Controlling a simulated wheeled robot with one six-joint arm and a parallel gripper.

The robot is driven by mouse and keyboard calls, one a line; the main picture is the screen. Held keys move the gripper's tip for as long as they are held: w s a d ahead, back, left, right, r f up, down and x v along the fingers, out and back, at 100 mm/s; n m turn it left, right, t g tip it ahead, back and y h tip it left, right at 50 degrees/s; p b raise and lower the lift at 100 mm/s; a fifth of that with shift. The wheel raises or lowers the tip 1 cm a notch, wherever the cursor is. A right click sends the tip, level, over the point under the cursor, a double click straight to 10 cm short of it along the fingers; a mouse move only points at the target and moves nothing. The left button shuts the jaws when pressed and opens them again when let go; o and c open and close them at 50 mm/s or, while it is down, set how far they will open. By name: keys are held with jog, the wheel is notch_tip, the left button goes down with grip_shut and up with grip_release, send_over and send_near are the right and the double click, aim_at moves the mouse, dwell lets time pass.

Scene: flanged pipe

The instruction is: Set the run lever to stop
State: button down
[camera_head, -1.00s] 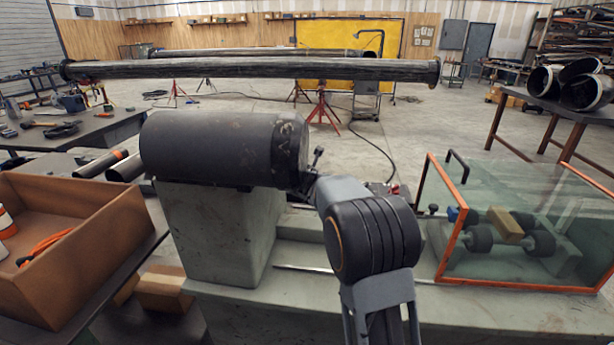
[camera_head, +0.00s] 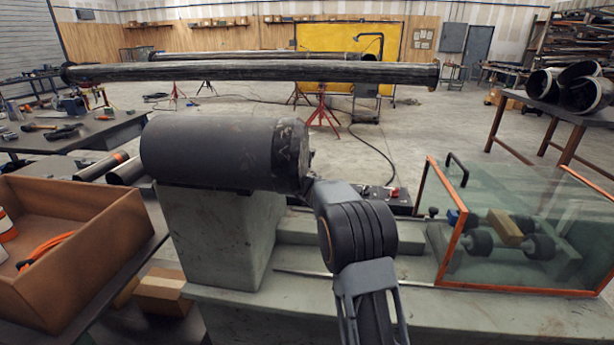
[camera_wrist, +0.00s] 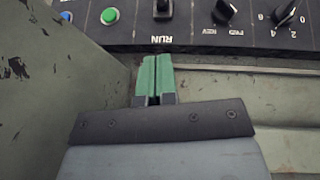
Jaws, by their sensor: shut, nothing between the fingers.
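The run lever (camera_wrist: 162,10) is a dark handle on a black control panel (camera_wrist: 190,33), at the top edge of the wrist view. The word RUN is printed just below it. Its upper part is cut off, so its full setting cannot be read. My gripper (camera_wrist: 157,60) has green fingertips pressed together, empty, pointing at the panel just below the RUN label. No contact with the lever shows. In the head view my arm hides the gripper and the lever; part of the panel (camera_head: 395,197) shows right of my arm.
A green button (camera_wrist: 109,16) and a blue button (camera_wrist: 66,16) sit left of the lever. A FWD/REV knob (camera_wrist: 224,11) and a numbered dial (camera_wrist: 286,12) sit right. A dark cylinder housing (camera_head: 215,152) stands left of my arm, an orange-framed glass guard (camera_head: 520,225) right.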

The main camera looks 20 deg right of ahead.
jog(key=w+d+f+p, duration=0.1)
jog(key=w+d+p, duration=0.2)
jog(key=w+p, duration=0.5)
jog(key=shift+f, duration=0.3)
jog(key=shift+w+d, duration=0.1)
jog(key=shift+p, duration=0.3)
